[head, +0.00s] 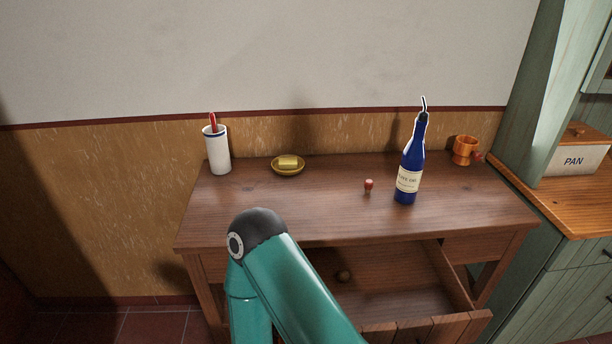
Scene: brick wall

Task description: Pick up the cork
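A small stopper with a rounded red top (368,186), which looks like the cork, stands on the wooden table. It is just left of a dark blue bottle (408,170) with a cream label and a pouring spout, with a small gap between them. Neither of my grippers is in view. A teal link of one of my arms rises from the bottom of the head view in front of the table, with its dark joint near the table's front edge. Nothing covers the stopper.
The table's drawer (395,270) is open, with a small brown round thing (343,276) inside. On the table (270,215) are a white cup (217,152) holding something red, a yellow dish (288,168) and an orange mug (464,150). The front middle of the tabletop is clear.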

